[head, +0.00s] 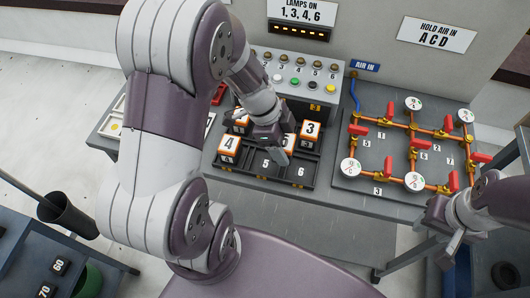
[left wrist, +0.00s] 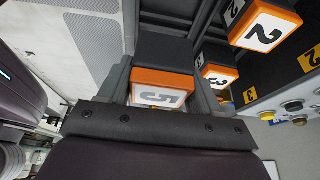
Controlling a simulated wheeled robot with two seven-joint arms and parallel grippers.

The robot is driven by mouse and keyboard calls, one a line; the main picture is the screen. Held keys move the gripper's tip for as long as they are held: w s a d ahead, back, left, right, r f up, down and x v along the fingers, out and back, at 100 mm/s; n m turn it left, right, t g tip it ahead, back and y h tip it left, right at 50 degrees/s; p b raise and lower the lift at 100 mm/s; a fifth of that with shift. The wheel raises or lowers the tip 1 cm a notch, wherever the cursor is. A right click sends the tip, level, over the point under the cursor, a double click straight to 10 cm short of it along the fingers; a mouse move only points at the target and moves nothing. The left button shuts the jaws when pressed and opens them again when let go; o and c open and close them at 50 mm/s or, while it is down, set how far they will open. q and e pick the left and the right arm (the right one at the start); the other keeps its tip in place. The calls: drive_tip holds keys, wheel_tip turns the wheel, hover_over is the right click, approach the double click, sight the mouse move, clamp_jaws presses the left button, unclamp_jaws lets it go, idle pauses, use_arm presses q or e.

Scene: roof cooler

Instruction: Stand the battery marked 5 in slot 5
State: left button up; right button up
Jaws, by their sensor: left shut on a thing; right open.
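The battery marked 5 (head: 289,141), black with an orange-rimmed top, is between the fingers of my left gripper (head: 274,146), which is shut on it. In the left wrist view the battery marked 5 (left wrist: 158,92) shows its number clearly. In the head view it is just behind slot 5 (head: 265,163), an empty front middle slot of the black rack (head: 255,178). I cannot tell its exact height over the rack. My right gripper (head: 457,243) is open and empty at the right, away from the rack.
The battery marked 4 (head: 229,145) stands left of slot 5, and the battery marked 3 (head: 311,130) stands behind empty slot 6 (head: 299,173). The battery marked 2 (left wrist: 265,28) is near the held one. A button panel (head: 292,75) stands behind; a pipe board (head: 400,150) is at right.

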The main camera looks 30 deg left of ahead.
use_arm(q)
drive_tip(key=a+f, duration=0.2)
drive_tip(key=a, duration=0.1)
drive_tip(key=s+a+f, duration=0.1)
drive_tip(key=a, duration=0.1)
drive_tip(key=x, duration=0.2)
drive_tip(key=shift+s+f, duration=0.15)
drive_tip(key=shift+f, duration=0.6)
drive_tip(key=shift+a, duration=0.1)
drive_tip(key=shift+f, duration=0.15)
drive_tip(key=o, duration=1.3)
